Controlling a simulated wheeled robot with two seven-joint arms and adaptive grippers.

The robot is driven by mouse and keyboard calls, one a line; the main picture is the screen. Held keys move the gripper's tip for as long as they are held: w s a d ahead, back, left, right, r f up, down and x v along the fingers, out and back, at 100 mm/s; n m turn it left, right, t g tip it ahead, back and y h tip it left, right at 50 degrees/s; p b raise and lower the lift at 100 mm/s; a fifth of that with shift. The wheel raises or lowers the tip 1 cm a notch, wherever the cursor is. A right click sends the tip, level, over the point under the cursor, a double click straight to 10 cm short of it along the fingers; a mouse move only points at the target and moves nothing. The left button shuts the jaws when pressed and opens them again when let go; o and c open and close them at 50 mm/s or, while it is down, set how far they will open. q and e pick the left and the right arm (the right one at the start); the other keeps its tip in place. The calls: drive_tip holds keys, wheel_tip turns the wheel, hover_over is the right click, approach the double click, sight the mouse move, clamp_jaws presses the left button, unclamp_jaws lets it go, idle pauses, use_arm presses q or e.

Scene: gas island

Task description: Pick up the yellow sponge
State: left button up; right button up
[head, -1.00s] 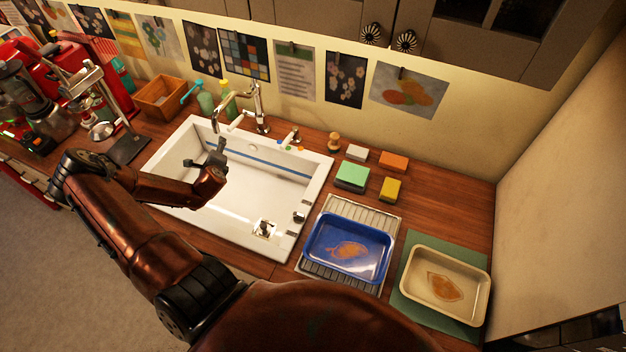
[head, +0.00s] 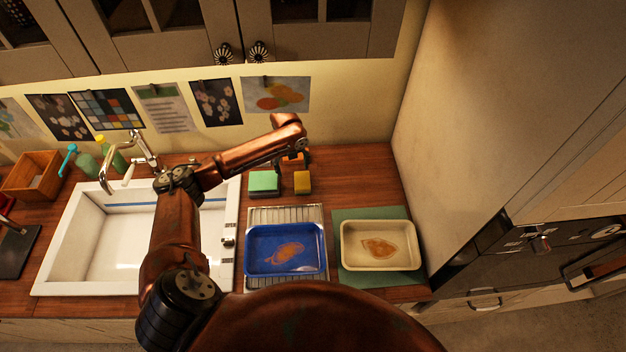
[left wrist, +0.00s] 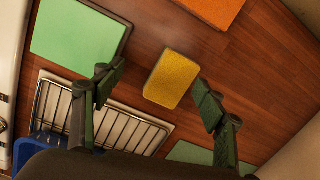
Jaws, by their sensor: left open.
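The yellow sponge (head: 302,182) lies on the wooden counter, right of the green sponge (head: 264,182). In the left wrist view the yellow sponge (left wrist: 171,80) sits between and beyond the two fingers of my left gripper (left wrist: 158,95), which is open and empty. In the head view my left gripper (head: 281,160) hangs over the sponges, mostly hidden by its own wrist. An orange sponge (head: 294,159) is partly hidden behind it; it also shows at the top of the left wrist view (left wrist: 212,8). My right gripper is not in view.
A blue tray (head: 250,266) stands on a wire rack (head: 286,214) in front of the sponges. A cream tray (head: 345,252) rests on a green mat (head: 372,213) to the right. The sink (head: 62,262) is left. Bare counter lies right of the sponges.

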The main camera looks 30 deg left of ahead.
sight(302, 180)
use_arm(q)
drive_tip(key=d, duration=0.1)
drive_tip(key=d+m, duration=0.2)
drive_tip(key=shift+s+r+g, duration=0.1)
drive_tip(key=shift+r+g, duration=0.15)
drive_tip(key=shift+g, duration=0.15)
drive_tip(key=shift+s+d+f+m, duration=0.1)
drive_tip(key=shift+d+f+m, duration=0.15)
drive_tip(key=shift+m, duration=0.05)
drive_tip(key=f, duration=0.2)
drive_tip(key=f+p, duration=0.1)
drive_tip(key=f, duration=0.1)
drive_tip(key=w+f+p, duration=0.1)
drive_tip(key=f, duration=0.1)
drive_tip(key=shift+f, duration=0.65)
drive_tip(key=shift+c, duration=0.3)
drive_tip(key=c, duration=1)
